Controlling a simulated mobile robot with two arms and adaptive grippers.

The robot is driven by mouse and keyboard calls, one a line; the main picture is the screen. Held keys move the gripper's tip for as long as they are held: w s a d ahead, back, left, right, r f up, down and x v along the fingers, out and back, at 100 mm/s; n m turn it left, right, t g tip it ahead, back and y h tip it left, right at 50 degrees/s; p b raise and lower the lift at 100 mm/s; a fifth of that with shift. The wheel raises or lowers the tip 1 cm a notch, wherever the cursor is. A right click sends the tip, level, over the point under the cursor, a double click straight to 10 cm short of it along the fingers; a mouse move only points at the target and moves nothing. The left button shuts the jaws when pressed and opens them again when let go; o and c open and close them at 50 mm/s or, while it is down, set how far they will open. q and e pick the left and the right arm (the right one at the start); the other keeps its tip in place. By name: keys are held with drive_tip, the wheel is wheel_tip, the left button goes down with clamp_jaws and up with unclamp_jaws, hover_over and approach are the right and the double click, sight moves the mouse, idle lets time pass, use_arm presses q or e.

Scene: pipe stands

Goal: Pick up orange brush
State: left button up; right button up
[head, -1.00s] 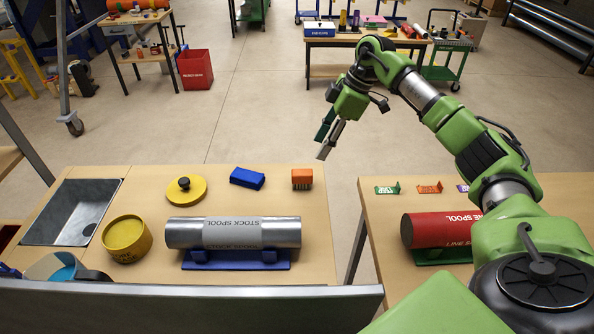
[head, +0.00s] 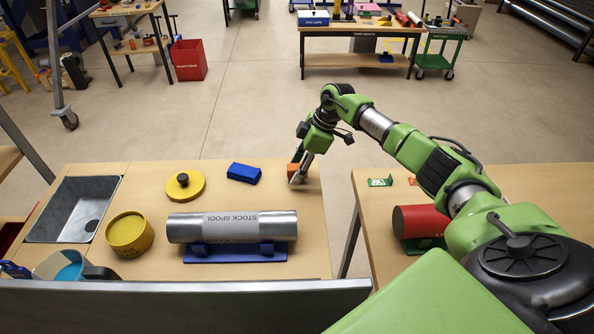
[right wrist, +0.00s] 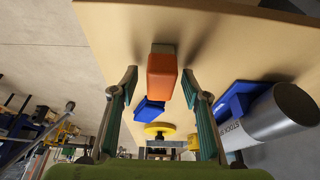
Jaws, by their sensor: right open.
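The orange brush (head: 292,170) is a small orange block at the far right corner of the near wooden table. My right gripper (head: 299,170) is at the brush, pointing down and partly hiding it in the head view. In the right wrist view the orange brush (right wrist: 162,76) shows its orange body and a pale end against the tabletop. The open fingers of my right gripper (right wrist: 160,84) are on either side of it, with a gap visible on both sides. My left gripper is not in view.
A blue block (head: 243,172) and a yellow lid (head: 185,187) lie left of the brush. A metal stock spool (head: 232,226) rests on a blue stand in front. A yellow tin (head: 129,234) stands further left. A second table (head: 368,190) with a red spool is to the right, across a gap.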

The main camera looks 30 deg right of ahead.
sight(293, 167)
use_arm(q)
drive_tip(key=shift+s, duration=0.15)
use_arm(e)
drive_tip(key=shift+c, duration=0.4)
drive_tip(key=c, duration=1.1)
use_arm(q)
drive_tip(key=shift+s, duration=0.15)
use_arm(e)
drive_tip(key=shift+c, duration=0.2)
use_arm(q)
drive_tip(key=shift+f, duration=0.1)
use_arm(e)
drive_tip(key=shift+r, duration=0.1)
drive_tip(key=shift+r+b, duration=0.4)
wheel_tip(293, 167, up, 2)
drive_tip(key=shift+s+r+b, duration=0.1)
drive_tip(key=shift+r+b, duration=0.15)
drive_tip(key=shift+b, duration=0.3)
use_arm(q)
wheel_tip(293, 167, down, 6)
drive_tip(key=b, duration=0.4)
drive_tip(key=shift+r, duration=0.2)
use_arm(e)
drive_tip(key=s+a+r, duration=0.9)
drive_tip(key=s, duration=0.1)
drive_tip(key=shift+a+r, duration=0.3)
drive_tip(key=shift+r, duration=0.05)
